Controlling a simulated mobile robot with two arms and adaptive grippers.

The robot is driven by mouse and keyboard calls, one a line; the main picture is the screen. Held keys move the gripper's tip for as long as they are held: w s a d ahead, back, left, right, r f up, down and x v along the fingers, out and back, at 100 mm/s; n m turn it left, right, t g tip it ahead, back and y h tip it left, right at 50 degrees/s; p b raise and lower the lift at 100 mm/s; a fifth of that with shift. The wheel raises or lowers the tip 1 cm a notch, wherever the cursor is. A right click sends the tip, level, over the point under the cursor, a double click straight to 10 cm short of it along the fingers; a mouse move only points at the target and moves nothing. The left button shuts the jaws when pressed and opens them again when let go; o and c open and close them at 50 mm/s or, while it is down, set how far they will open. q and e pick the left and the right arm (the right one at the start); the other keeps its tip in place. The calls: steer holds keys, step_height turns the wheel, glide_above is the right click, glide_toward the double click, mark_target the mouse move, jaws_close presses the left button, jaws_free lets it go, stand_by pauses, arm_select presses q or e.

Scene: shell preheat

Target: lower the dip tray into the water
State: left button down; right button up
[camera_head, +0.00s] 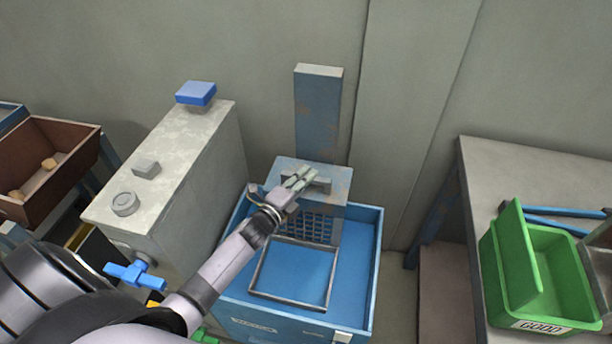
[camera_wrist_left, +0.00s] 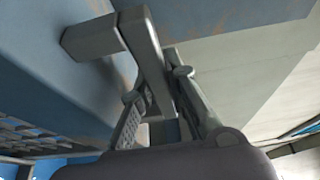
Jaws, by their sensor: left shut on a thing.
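The blue water tank (camera_head: 368,262) stands in the middle of the head view, with flat blue inside. The dip tray has a worn blue-grey plate (camera_head: 292,166) at the foot of an upright post (camera_head: 318,115), a mesh (camera_head: 322,228) below it and a thin grey rectangular frame (camera_head: 292,306) reaching forward over the tank. I cannot tell whether the frame touches the water. A grey bar handle (camera_head: 322,185) sticks out from the plate. My left gripper (camera_head: 301,179) is shut on this handle, which also shows between its fingers in the left wrist view (camera_wrist_left: 150,62).
A tall grey cabinet (camera_head: 175,150) with a blue button (camera_head: 196,93) and a blue valve handle (camera_head: 138,275) stands left of the tank. A brown bin (camera_head: 78,132) is further left. At right, a table (camera_head: 500,165) bears a green bin (camera_head: 517,262) marked GOOD.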

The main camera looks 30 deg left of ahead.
arm_select(q)
step_height(320, 180, down, 2)
steer(key=shift+f+b, duration=0.25)
steer(key=shift+b, duration=0.3)
steer(key=shift+r, duration=0.1)
steer(key=c, duration=1.6)
jaws_free()
steer(key=shift+r, duration=0.1)
steer(key=shift+o, duration=0.2)
steer(key=s+a, duration=0.1)
steer(key=s, duration=1.1)
steer(key=shift+a, duration=0.35)
